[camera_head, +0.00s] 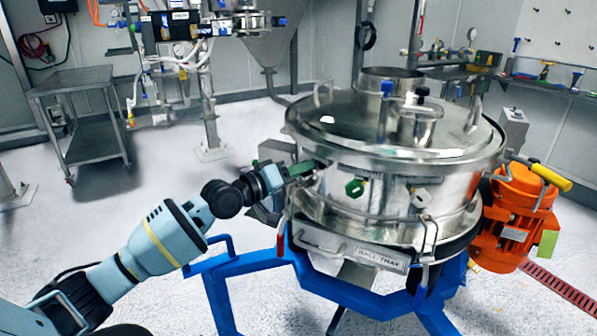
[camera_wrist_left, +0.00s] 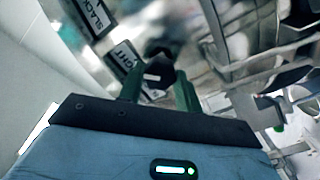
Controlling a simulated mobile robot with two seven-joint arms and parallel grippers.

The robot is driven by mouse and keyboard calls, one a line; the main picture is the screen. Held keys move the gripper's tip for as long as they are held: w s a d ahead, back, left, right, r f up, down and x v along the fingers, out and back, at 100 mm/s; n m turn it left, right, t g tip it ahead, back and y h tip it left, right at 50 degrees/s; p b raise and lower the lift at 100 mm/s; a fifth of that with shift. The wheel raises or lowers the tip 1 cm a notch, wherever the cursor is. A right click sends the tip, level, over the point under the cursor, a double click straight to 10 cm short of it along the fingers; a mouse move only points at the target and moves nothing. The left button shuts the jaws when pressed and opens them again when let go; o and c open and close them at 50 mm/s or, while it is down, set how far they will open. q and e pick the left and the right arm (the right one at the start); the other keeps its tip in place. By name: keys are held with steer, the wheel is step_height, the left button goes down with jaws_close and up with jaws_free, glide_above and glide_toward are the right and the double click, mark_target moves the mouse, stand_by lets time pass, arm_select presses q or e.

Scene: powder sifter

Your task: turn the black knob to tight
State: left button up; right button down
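The steel sifter drum (camera_head: 345,215) stands on a blue frame. My left arm reaches in from the left, and its gripper (camera_head: 304,168) is at the drum's left side. In the left wrist view, the two green fingers of my left gripper (camera_wrist_left: 162,80) stand apart. A dark knob (camera_wrist_left: 157,52) with a pale six-sided face is between or just beyond their tips. I cannot tell whether the fingers touch it. A SLACK label (camera_wrist_left: 96,14) and a partly hidden label ending in GHT (camera_wrist_left: 125,62) are left of the knob. My right gripper is not in view.
A green knob (camera_head: 354,187) and a silver knob (camera_head: 421,197) are on the drum's side. An orange motor (camera_head: 515,215) is at the right. A grey cart (camera_head: 75,85) stands behind on open floor.

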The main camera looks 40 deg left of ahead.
arm_select(q)
steer(key=o, duration=0.4)
steer(key=shift+s, duration=0.1)
steer(key=v, duration=0.7)
steer(key=shift+s, duration=0.3)
steer(key=shift+a, duration=0.1)
stand_by(0.4)
